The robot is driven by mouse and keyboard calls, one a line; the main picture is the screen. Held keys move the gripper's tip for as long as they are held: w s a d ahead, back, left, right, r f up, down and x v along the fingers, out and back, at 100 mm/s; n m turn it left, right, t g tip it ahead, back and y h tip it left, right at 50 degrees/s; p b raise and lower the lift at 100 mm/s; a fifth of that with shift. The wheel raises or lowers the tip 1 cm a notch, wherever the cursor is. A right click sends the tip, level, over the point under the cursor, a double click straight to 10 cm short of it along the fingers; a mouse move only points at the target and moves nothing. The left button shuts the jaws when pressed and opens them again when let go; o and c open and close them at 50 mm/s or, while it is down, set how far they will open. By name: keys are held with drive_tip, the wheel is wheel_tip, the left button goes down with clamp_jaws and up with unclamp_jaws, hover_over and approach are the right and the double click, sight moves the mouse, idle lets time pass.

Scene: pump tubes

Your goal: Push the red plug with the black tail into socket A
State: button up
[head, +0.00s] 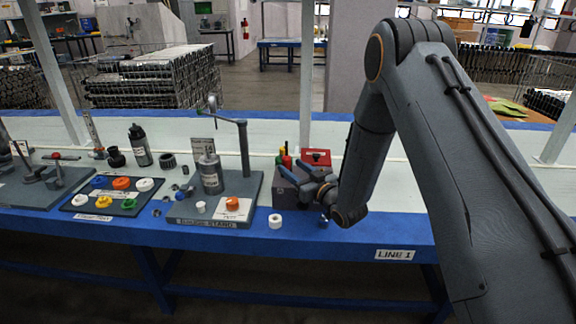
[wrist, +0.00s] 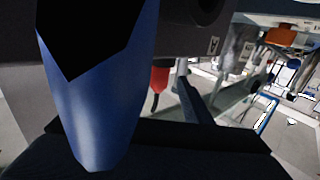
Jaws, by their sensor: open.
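The red plug (wrist: 160,76) shows in the wrist view with its thin black tail hanging below it in the picture. It is against or close to a grey box (wrist: 110,28); I cannot tell how far it is seated. In the head view the dark box (head: 290,200) stands at the bench's front, partly hidden by my gripper. My gripper (head: 298,182) is open beside it, with blue fingers. In the wrist view the plug shows between the large near finger and the thinner far one.
Small red, green and yellow parts (head: 286,160) and a red-topped piece (head: 317,156) stand by the box. A test stand (head: 258,205) with a post is to the left, and a white ring (head: 275,221) lies in front. The bench is clear to the right.

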drive_tip(key=shift+v, duration=1.85)
drive_tip(key=shift+w+d+r, duration=0.1)
drive_tip(key=shift+d+r, duration=0.1)
drive_tip(key=s+d+r+m+g+h+p, duration=0.2)
drive_tip(key=s+d+g+h, duration=0.1)
drive_tip(key=s+d+h, duration=0.3)
drive_tip(key=s+d+r+m+g+h+p, duration=0.25)
drive_tip(key=s+d, duration=0.25)
drive_tip(key=d, duration=0.3)
drive_tip(key=s+d+r+m+g, duration=0.1)
drive_tip(key=s+r+g, duration=0.1)
drive_tip(key=s, duration=0.7)
drive_tip(key=s+d+r+m+g+h+p, duration=0.1)
drive_tip(key=s+g, duration=0.3)
drive_tip(key=s, duration=0.6)
drive_tip(key=s+d+r+m+g+h+p, duration=0.1)
drive_tip(key=s+d+r+g, duration=0.1)
drive_tip(key=s, duration=0.7)
drive_tip(key=shift+s+d+r+g, duration=0.2)
drive_tip(key=shift+r+g, duration=0.25)
drive_tip(key=shift+r, duration=0.15)
